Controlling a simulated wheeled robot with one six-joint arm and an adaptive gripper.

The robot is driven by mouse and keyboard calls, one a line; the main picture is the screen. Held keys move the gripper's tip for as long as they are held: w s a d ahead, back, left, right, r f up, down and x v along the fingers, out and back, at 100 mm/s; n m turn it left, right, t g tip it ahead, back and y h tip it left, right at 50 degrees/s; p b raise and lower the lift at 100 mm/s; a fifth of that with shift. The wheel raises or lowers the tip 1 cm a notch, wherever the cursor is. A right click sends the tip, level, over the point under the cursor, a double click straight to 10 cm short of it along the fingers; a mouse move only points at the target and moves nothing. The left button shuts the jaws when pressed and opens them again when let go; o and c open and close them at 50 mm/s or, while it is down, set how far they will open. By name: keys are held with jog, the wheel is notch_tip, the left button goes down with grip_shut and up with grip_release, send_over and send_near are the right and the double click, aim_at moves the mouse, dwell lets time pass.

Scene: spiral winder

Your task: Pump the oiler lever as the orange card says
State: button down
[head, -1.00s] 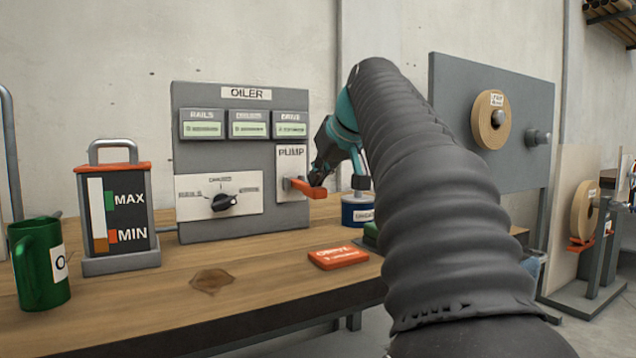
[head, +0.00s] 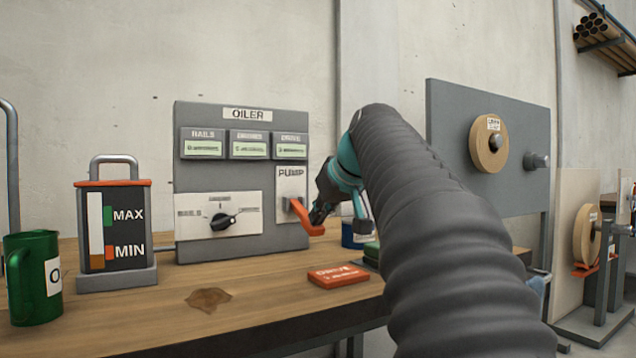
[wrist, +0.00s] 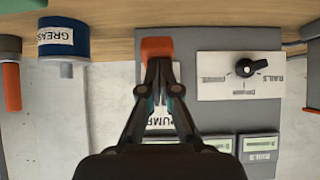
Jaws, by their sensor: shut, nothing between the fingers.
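The grey oiler panel (head: 242,175) stands on the bench. Its orange pump lever (head: 306,218) slants downward and outward from the PUMP plate (head: 290,182). My gripper (head: 318,214) is shut and empty, its fingertips at the lever in the head view. In the inverted wrist view, the shut fingertips (wrist: 160,72) are close against the orange lever (wrist: 157,48); contact is hard to tell. The orange card (head: 338,276) lies flat on the bench and reads DRIVE; its lower line is too small to read. The black selector knob (head: 221,222) is on the panel's white dial plate.
An oil level gauge marked MAX and MIN (head: 116,225) and a green mug (head: 35,280) stand left. A blue grease tin (wrist: 63,38) is beside the panel, partly hidden by my arm in the head view. A brown stain (head: 208,299) marks the bench.

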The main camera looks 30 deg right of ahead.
jog(key=shift+f, duration=0.45)
jog(key=p+v, duration=0.4)
jog(key=v, duration=0.9)
jog(key=shift+s, duration=0.35)
jog(key=shift+r, duration=0.1)
